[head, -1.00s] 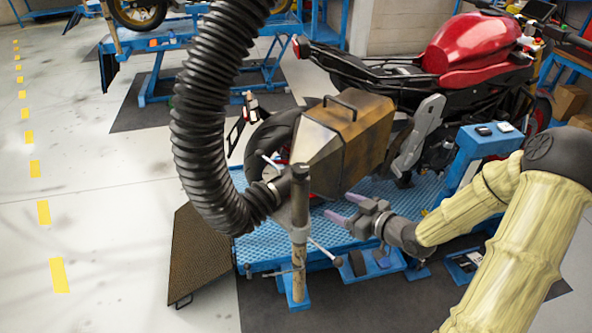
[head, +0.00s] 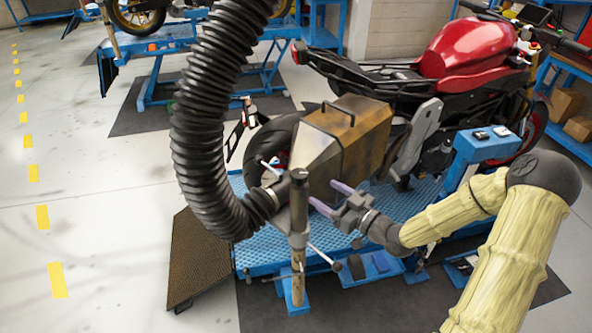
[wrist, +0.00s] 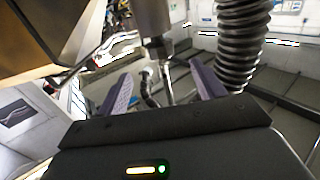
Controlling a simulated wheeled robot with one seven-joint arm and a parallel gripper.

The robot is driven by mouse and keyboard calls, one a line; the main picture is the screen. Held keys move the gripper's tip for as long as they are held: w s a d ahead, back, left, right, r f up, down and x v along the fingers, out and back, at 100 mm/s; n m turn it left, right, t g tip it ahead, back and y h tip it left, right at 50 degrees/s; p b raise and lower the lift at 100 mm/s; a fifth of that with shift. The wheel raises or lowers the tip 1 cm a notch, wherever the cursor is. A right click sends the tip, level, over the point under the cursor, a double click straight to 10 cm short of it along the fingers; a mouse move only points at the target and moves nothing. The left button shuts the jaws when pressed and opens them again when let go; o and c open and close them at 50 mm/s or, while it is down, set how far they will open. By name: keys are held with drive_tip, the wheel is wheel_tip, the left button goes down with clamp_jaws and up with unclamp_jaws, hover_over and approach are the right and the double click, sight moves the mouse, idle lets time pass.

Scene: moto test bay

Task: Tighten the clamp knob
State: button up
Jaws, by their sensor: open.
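My gripper (head: 330,197) is open, its two purple fingers pointing left at the upright post (head: 298,262). The post stands in front of the tan box-shaped hood. A thin rod with a dark ball end (head: 337,265) sticks out low on the post's right, below my fingers. A pale-tipped lever (head: 268,163) shows near the post's top. I cannot tell for certain which of these is the clamp knob. In the wrist view, the metal post (wrist: 152,18) and a thin rod (wrist: 166,85) appear between my spread fingers, with nothing gripped.
A black ribbed hose (head: 205,130) curves down to the post's left. The tan hood (head: 352,135) is close above my fingers. A red motorcycle (head: 470,50) stands behind on a blue lift platform (head: 400,200).

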sight(295, 173)
drive_tip(key=p+x, duration=0.4)
drive_tip(key=x, duration=0.7)
drive_tip(key=shift+w+a+r, duration=0.15)
drive_tip(key=shift+w+a, duration=0.45)
drive_tip(key=c, duration=1)
